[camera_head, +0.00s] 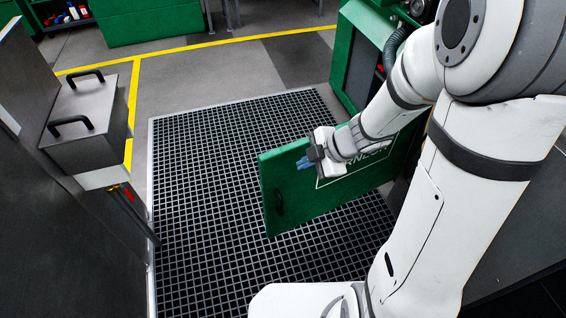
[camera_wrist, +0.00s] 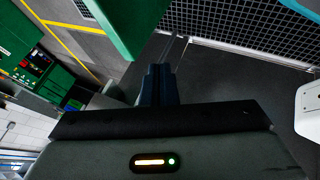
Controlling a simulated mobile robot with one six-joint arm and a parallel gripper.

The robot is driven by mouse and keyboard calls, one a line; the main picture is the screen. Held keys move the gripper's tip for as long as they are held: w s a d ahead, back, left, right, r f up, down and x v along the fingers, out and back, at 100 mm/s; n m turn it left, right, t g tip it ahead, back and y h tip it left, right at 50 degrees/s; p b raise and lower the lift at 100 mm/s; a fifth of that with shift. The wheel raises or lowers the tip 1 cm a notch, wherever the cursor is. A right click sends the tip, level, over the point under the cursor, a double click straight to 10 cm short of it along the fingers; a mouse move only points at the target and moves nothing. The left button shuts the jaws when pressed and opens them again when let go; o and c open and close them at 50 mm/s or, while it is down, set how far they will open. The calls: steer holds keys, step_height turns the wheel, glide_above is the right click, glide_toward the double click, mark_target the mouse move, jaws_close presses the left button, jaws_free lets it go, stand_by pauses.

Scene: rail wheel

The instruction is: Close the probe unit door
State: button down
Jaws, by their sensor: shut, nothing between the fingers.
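The probe unit door (camera_head: 290,200) is a green panel with white lettering and a dark handle (camera_head: 279,202) near its left edge. It stands open, swung out over the floor grating from the green cabinet (camera_head: 357,60). My gripper (camera_head: 303,162) is at the door's upper left part, with blue fingers shut and empty. My forearm covers part of the door and its hinge side. In the wrist view the shut fingers (camera_wrist: 159,84) point ahead, and a green panel (camera_wrist: 130,22), probably the door, is just beyond and left of them. I cannot tell whether they touch.
A black floor grating (camera_head: 215,190) fills the middle. A grey metal box with two black handles (camera_head: 88,115) stands at the left. Yellow floor lines (camera_head: 200,45) run behind. Green benches (camera_head: 145,22) stand at the back. The grating left of the door is clear.

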steer(key=f, duration=0.1)
steer(key=b, duration=0.6)
glide_toward(268, 169)
steer(key=shift+x, duration=2.55)
steer(key=shift+d, duration=0.1)
